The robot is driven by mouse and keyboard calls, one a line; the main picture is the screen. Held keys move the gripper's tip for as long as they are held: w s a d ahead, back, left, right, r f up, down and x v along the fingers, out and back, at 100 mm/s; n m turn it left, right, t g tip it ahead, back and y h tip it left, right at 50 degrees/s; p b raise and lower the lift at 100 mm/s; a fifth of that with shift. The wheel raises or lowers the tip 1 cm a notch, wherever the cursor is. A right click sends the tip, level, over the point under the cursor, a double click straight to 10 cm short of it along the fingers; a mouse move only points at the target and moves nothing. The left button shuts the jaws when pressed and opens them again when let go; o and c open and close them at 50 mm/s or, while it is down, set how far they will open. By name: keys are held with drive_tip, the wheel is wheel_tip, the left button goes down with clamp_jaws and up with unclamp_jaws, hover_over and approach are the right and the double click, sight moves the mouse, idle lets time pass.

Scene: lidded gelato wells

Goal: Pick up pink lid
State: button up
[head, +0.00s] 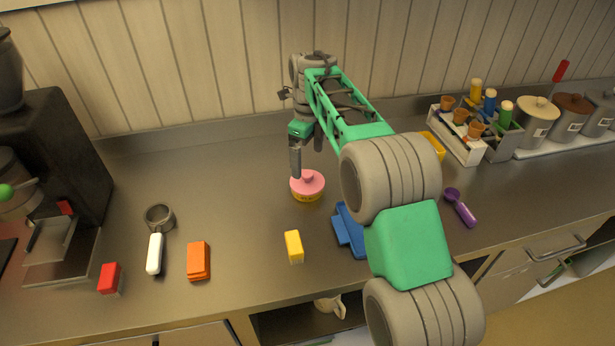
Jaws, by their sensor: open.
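The pink lid (308,183) is round with a small knob on top. It sits on a low yellow round thing (307,199) near the middle of the metal counter. My gripper (296,176) points down right at the lid's left side, its tips close to the knob. It is open with nothing in it. One finger hides the other, and I cannot tell whether the tips touch the lid.
A yellow block (294,246) and a blue tray-like thing (349,231) lie in front of the lid. A purple scoop (461,208) lies to the right. Lidded gelato wells (537,122) stand at the far right.

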sight(307, 174)
drive_tip(key=shift+m, duration=0.3)
drive_tip(key=f, duration=0.2)
drive_tip(key=f+p, duration=0.1)
drive_tip(key=f, duration=0.2)
drive_tip(key=f+p, duration=0.1)
drive_tip(key=f, duration=0.2)
drive_tip(key=shift+w+a, duration=0.1)
drive_tip(key=shift+w, duration=0.3)
drive_tip(key=shift+c, duration=0.4)
drive_tip(key=c, duration=0.9)
